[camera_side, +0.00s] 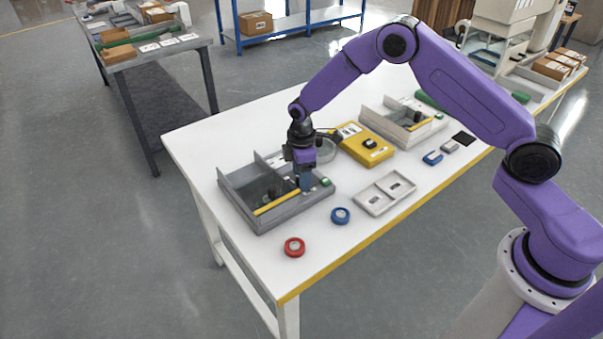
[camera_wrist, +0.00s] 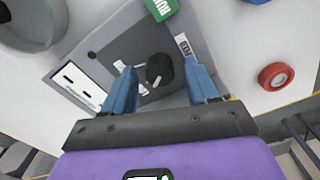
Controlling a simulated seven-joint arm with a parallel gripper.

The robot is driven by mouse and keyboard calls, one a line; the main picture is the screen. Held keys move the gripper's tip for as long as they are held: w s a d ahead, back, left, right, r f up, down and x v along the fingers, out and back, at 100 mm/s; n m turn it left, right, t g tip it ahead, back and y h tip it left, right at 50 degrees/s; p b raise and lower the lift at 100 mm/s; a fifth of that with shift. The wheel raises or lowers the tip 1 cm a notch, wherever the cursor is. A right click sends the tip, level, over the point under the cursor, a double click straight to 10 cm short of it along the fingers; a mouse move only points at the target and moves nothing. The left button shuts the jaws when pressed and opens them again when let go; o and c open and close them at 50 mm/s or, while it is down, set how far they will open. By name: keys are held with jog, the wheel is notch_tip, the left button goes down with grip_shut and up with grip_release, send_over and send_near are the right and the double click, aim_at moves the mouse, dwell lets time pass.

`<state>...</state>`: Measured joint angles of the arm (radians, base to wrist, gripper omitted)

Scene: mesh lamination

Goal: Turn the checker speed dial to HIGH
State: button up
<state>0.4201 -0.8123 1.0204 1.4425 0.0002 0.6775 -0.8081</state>
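The speed dial (camera_wrist: 159,70) is a round black knob with a pale pointer mark, on the grey panel of the checker (camera_wrist: 100,42). In the side view the checker (camera_side: 240,213) is a grey open-topped box with a yellow bar along its front part. My gripper (camera_side: 305,186) points down over its right end. In the wrist view the two blue fingers of my gripper (camera_wrist: 159,67) are spread apart, one on each side of the dial. I cannot tell whether they touch it.
A green block (camera_wrist: 160,8) is at the panel's edge. A red roll (camera_side: 294,247) and a blue roll (camera_side: 340,215) lie in front of the checker. A pale two-pocket tray (camera_side: 385,210) and a yellow box (camera_side: 352,153) stand to the right. The table's left end is clear.

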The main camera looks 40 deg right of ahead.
jog(key=c, duration=0.9)
jog(key=shift+m, duration=0.4)
jog(key=m, duration=0.2)
jog(key=shift+m, duration=0.4)
jog(key=m, duration=0.3)
jog(key=shift+m, duration=0.4)
jog(key=m, duration=0.6)
jog(key=shift+m, duration=0.4)
jog(key=o, duration=1)
